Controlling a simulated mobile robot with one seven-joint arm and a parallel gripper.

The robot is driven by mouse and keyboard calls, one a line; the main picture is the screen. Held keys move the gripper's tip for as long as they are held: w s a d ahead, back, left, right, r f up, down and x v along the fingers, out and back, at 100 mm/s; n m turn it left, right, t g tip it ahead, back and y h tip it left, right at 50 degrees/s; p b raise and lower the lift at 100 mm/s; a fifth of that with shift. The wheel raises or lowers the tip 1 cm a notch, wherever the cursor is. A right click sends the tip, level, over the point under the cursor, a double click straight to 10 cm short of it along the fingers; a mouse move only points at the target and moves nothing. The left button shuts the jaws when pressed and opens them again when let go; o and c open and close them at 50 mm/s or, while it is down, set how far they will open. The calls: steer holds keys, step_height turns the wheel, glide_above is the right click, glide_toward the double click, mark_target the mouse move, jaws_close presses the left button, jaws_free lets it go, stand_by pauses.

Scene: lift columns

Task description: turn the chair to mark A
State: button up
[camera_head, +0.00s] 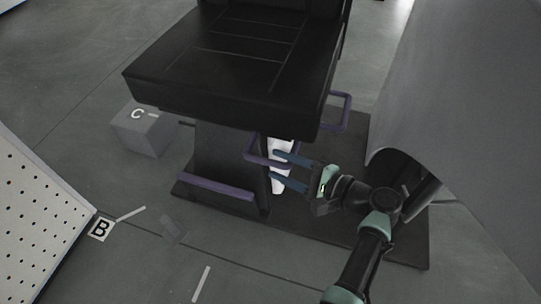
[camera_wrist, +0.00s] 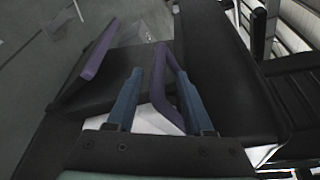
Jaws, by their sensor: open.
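The black chair (camera_head: 235,60) has a wide padded seat on a dark pedestal above a dark base plate (camera_head: 330,228). A purple loop handle (camera_head: 262,161) hangs under the seat's near edge; in the wrist view the purple loop (camera_wrist: 160,88) shows between my two blue fingers. My gripper (camera_head: 277,166) is open at this handle, its fingers pointing left; in the wrist view the gripper (camera_wrist: 158,84) is not closed on it. Whether a finger touches the loop I cannot tell. Mark A is not seen in either view.
A second purple loop (camera_head: 345,108) is at the seat's right side, and a purple bar (camera_head: 216,187) is low on the pedestal. A grey block marked C (camera_head: 142,132) and a tag B (camera_head: 99,228) stand left. A perforated white panel (camera_head: 35,215) is lower left; a large grey surface (camera_head: 465,90) is right.

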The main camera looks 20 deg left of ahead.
steer(key=p+v, duration=0.2)
steer(key=v, duration=0.7)
steer(key=shift+p, duration=0.4)
steer(key=shift+s, duration=0.1)
